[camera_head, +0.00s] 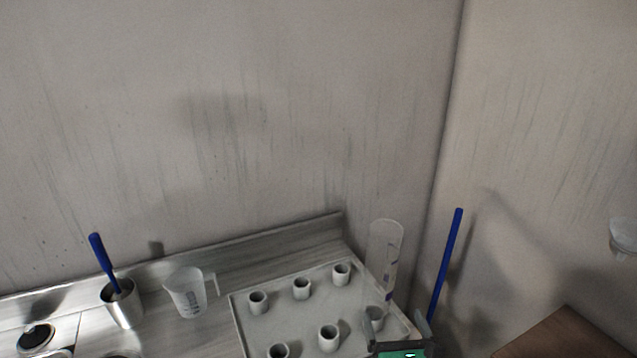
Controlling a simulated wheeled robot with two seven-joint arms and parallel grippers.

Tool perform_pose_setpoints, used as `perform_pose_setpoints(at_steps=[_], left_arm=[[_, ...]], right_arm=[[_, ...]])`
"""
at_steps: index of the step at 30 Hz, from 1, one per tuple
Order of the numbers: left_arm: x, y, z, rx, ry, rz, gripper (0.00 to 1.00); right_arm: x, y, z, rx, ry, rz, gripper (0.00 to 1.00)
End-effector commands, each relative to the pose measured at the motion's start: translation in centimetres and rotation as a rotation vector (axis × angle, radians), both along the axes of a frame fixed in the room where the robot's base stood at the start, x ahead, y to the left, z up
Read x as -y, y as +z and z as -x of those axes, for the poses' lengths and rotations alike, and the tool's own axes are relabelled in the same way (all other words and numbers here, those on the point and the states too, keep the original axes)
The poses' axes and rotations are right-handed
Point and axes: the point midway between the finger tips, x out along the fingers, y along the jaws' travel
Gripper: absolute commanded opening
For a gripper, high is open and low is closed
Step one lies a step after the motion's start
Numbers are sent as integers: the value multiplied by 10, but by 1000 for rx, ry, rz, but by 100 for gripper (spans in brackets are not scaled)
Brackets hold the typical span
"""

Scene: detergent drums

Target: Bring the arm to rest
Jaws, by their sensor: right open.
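My right gripper (396,322) shows at the bottom edge, right of centre, with its two fingers apart. It is open. A clear measuring cylinder (384,255) with purple markings stands upright at the right end of the white tray (238,318). In the picture its lower part falls between my right fingertips; I cannot tell whether they touch it. My left gripper is not in view.
The tray has several raised round sockets. To its left are a clear measuring jug (186,291) and a metal cup (122,306) holding a blue-handled tool (103,258). A blue rod (446,262) stands near the wall corner. A brown surface (560,337) lies lower right.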

Motion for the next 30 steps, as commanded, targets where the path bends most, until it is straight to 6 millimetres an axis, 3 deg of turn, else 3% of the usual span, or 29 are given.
perform_pose_setpoints(at_steps=[4,8,14,21,30], left_arm=[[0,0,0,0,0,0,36],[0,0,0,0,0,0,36],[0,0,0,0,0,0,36],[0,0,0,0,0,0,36],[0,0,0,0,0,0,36]], right_arm=[[13,-14,14,-79,-83,-269,91],[30,-36,37,-179,-230,-656,91],[47,-73,84,-296,-526,-1241,91],[50,-110,154,-347,-985,-1844,91],[40,-127,224,-276,-1499,-2250,91]])
